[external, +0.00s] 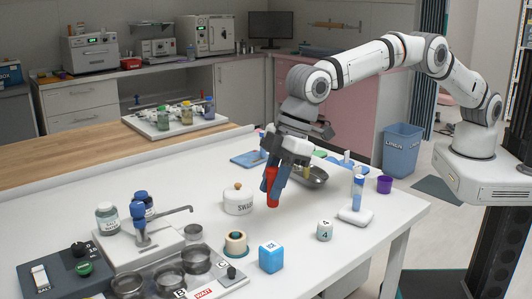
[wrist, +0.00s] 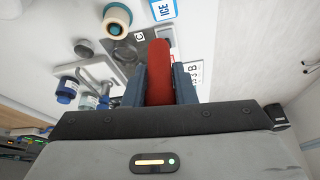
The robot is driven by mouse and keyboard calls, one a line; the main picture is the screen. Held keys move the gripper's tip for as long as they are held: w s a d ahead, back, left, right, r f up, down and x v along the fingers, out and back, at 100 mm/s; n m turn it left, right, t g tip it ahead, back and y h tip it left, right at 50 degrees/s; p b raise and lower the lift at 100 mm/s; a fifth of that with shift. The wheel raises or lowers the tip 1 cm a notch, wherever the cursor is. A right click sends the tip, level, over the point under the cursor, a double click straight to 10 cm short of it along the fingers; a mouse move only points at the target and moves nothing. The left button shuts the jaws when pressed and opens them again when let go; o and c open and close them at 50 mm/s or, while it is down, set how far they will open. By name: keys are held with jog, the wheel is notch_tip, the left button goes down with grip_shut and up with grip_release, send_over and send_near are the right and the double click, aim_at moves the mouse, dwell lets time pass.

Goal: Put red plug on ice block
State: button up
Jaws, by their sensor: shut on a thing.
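My gripper (external: 276,178) is shut on the red plug (external: 271,180) and holds it upright above the white table, to the right of the white lidded swab pot. In the wrist view the red plug (wrist: 159,72) sits between the two blue-grey fingers of my gripper (wrist: 160,82). The ice block (external: 271,257) is a light blue cube with a white label near the table's front edge, below and in front of the gripper. In the wrist view the ice block (wrist: 163,9) shows partly at the top edge. The plug and the block are apart.
The swab pot (external: 238,200), a metal bowl (external: 313,176) and a tube stand (external: 356,205) are around the gripper. The table between gripper and ice block is clear.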

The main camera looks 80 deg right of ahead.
jog(key=shift+a+r, duration=0.35)
jog(key=shift+a, duration=0.3)
jog(key=p, duration=0.2)
send_over(271, 246)
jog(key=shift+f, duration=5.1)
jog(key=o, duration=0.9)
jog(key=shift+r, duration=0.1)
jog(key=shift+o, duration=0.2)
jog(key=shift+r+p, duration=0.1)
jog(key=shift+p, duration=0.2)
